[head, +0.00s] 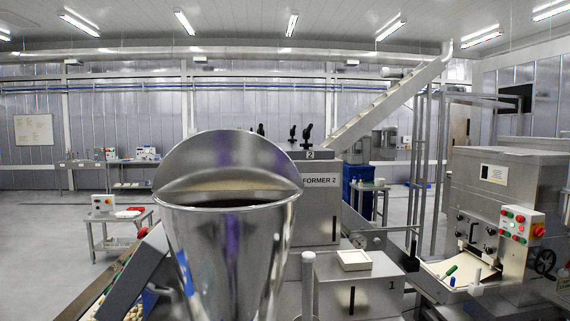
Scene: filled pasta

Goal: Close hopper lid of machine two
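A large shiny metal hopper (228,250) stands in the foreground, left of centre. Its round metal lid (225,160) is raised and tilted up at the back of the rim, and the dark opening shows below it. Behind and to the right is a metal machine housing labelled FORMER 2 (318,208), with a small plate marked 2 on top. I cannot tell for sure which machine the foreground hopper belongs to. Neither of my grippers is in view.
A metal box marked 1 (362,290) stands right of the hopper. A conveyor (112,285) carrying small pieces runs at lower left. A machine with a button panel (520,223) stands at right. A small metal table (118,218) stands at left, with open floor around it.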

